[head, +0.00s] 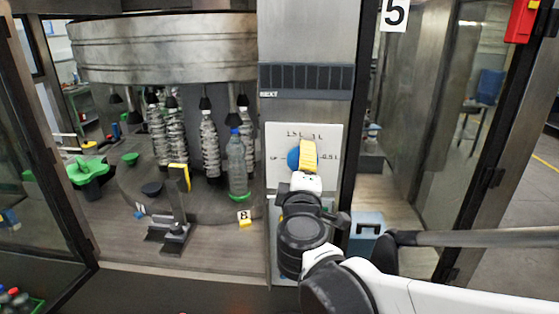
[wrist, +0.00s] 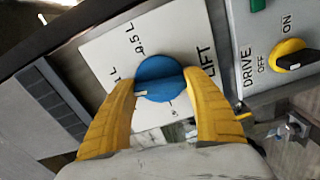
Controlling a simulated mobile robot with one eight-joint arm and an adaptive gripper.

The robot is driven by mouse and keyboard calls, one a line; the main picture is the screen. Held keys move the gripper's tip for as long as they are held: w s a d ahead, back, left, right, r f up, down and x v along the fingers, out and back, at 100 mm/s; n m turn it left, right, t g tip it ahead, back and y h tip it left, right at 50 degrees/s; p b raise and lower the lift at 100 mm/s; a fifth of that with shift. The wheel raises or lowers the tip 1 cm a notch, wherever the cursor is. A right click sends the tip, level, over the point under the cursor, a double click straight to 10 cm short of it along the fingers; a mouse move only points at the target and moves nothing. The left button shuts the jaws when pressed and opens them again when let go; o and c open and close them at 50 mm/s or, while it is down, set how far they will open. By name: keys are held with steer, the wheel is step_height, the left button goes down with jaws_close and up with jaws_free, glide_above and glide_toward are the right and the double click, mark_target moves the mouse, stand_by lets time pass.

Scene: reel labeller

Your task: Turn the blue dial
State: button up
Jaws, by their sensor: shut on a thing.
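The blue dial (wrist: 162,70) is on a white panel with marks around it, among them "1 L" and "0.5 L". A white line shows on the dial's grip. My gripper (wrist: 160,88) has yellow fingers, one on each side of the dial, and is shut on it. In the head view the blue dial (head: 293,158) shows just left of my gripper (head: 303,158), which partly hides it. The white panel (head: 330,135) is fixed to a grey column.
A yellow switch (wrist: 288,50) marked DRIVE, OFF and ON sits beside the dial panel. A machine with several hanging bottles (head: 238,165) stands left of the column. A dark door frame (head: 500,150) is on the right.

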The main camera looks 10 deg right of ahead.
steer(key=shift+m, duration=0.9)
steer(key=o, duration=1.2)
steer(key=shift+s, duration=0.1)
steer(key=v, duration=1.2)
